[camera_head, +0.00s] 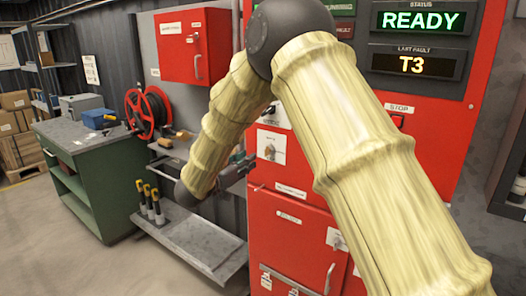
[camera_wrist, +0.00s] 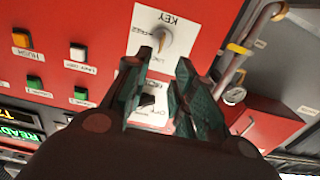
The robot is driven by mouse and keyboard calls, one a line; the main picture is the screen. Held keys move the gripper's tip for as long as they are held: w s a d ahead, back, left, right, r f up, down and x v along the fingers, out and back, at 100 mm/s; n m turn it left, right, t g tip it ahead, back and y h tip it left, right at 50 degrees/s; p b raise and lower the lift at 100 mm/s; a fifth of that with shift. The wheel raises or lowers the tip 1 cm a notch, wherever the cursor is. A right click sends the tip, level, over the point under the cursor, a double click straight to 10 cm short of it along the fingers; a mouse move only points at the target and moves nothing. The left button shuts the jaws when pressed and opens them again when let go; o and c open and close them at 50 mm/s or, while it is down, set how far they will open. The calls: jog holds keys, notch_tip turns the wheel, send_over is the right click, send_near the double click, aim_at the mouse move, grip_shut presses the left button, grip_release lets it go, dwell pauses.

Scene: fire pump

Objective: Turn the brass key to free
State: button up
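The brass key (camera_wrist: 161,40) sits in a white plate marked KEY (camera_wrist: 180,20) on the red panel, at the top middle of the wrist view. My gripper (camera_wrist: 157,66) is open, with a gap between its green-padded fingers. The fingertips point toward the key, which shows just beyond them; no contact is visible. A black selector knob (camera_wrist: 148,101) on another white plate shows between the fingers, partly covered. In the head view my gripper (camera_head: 240,166) is beside the red cabinet, partly hidden behind my arm.
Orange (camera_wrist: 21,39), green (camera_wrist: 34,82) and white buttons lie left of the key in the wrist view. A pipe with a gauge (camera_wrist: 234,95) is at right. The head view shows displays reading READY (camera_head: 421,21) and T3 (camera_head: 412,65), and a green workbench (camera_head: 95,180).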

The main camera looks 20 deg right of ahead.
aim_at(267, 152)
jog(key=p+x, duration=0.3)
jog(key=x, duration=0.7)
jog(key=shift+w+d+f, duration=0.1)
jog(key=shift+d, duration=0.05)
grip_shut()
